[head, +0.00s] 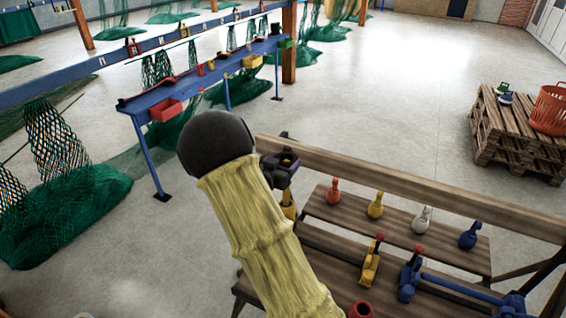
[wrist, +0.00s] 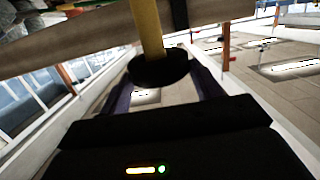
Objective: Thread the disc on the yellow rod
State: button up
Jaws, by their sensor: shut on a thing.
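My gripper (wrist: 160,75) is shut on the black disc (wrist: 160,76), with one dark finger at each side of it in the wrist view. The yellow rod (wrist: 150,28) meets the middle of the disc there. I cannot tell whether the rod passes through the disc or only lines up with it. In the head view my gripper (head: 280,164) is at the left end of the wooden rack, just above the yellow rod (head: 288,203). The disc is hard to make out among the dark fingers there, and my sleeved arm covers part of the rod.
The wooden rack (head: 420,188) holds red, yellow, white and blue pieces on its shelf. A blue bench (head: 205,75) with trays stands behind. A pallet stack (head: 515,140) with an orange basket (head: 551,108) is at the right. Green nets (head: 75,205) lie at left; the middle floor is clear.

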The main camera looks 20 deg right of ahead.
jog(key=o, duration=1.1)
jog(key=b+v, duration=0.3)
jog(key=v, duration=1.4)
jog(key=shift+s+a, duration=0.15)
jog(key=shift+s, duration=0.05)
